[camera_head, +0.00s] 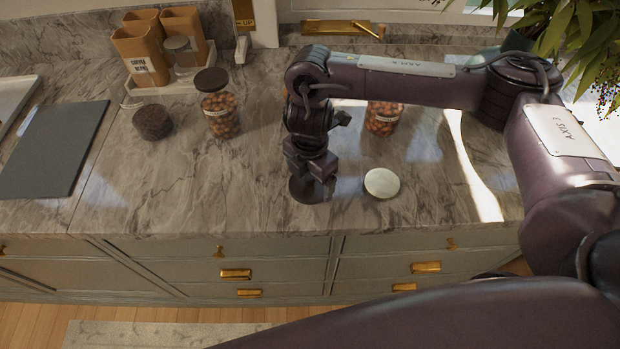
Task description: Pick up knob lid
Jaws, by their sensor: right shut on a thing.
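The knob lid (299,193) is a dark round disc at the front of the marble counter, right under my right gripper. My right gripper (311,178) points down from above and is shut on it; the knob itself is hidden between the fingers. I cannot tell whether the lid touches the counter or is slightly raised. My left gripper is not in view.
A pale round disc (381,183) lies just right of the lid. A jar of brown balls (384,119) stands behind, partly covered by my right arm. A lidded jar (220,112), a dark round container (153,122) and a grey board (52,148) are left.

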